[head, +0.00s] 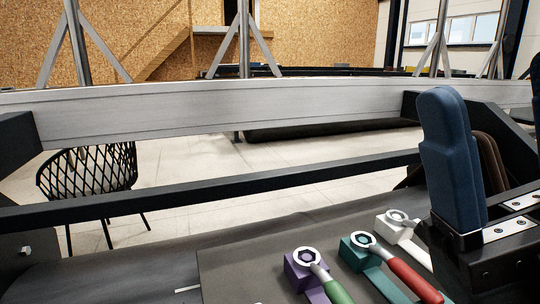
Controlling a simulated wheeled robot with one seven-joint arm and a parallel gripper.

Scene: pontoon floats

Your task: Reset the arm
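Ring-headed tools with green (338,291), red (410,280) and white (415,252) handles rest on coloured blocks on a dark surface (235,272). A dark bar (250,184) and grey beam (230,112) cross beyond; a black chair (88,175) stands left.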

